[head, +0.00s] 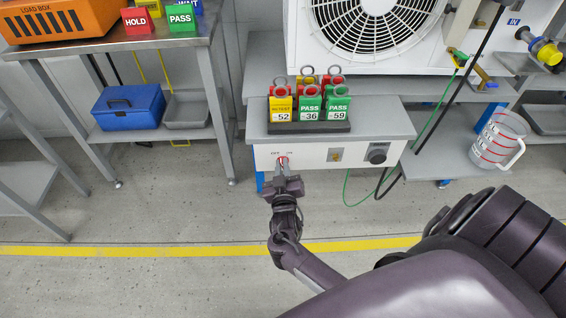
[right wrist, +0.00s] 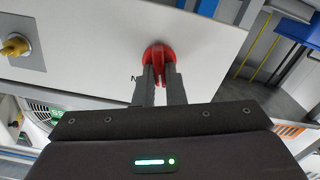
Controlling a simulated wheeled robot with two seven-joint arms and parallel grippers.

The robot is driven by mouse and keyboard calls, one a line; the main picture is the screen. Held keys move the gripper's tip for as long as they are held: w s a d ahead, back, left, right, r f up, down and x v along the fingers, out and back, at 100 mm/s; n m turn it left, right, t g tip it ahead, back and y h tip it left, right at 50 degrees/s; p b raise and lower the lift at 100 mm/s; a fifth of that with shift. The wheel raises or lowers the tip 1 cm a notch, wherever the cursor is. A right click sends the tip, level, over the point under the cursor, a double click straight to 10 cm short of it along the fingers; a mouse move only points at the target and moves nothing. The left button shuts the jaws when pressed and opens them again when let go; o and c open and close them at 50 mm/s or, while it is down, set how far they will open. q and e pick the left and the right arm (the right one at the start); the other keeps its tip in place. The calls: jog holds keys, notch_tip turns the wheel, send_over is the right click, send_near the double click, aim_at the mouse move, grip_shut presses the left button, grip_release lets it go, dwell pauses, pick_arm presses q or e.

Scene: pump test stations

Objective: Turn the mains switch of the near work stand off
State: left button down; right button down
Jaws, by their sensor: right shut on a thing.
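The near work stand (head: 390,124) has a pale front panel below its top. The red mains switch (head: 283,161) sits near the left of that panel, with small OFF and ON lettering above it. My right gripper (head: 286,174) is at the panel, its fingers shut on the red switch knob. In the right wrist view the red knob (right wrist: 159,56) shows between and above the two dark fingertips (right wrist: 160,78), with part of its lettering hidden behind them. The exact angle of the knob is hard to tell. My left gripper is not in view.
A rack of tagged clips (head: 310,128) stands on the work stand. A fan unit (head: 300,40) stands behind. A measuring jug (head: 497,140) is at right. The floor in front is clear.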

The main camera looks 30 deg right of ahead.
aim_at(282, 165)
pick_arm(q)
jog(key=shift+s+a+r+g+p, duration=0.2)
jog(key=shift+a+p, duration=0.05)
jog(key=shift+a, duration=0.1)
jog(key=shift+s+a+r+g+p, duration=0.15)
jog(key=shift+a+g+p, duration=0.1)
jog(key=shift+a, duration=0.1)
pick_arm(e)
jog(key=shift+a+n, duration=0.1)
jog(key=shift+n, duration=1)
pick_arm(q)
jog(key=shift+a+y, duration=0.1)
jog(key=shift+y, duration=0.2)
pick_arm(e)
jog(key=shift+f, duration=0.1)
jog(key=c, duration=1.5)
grip_release()
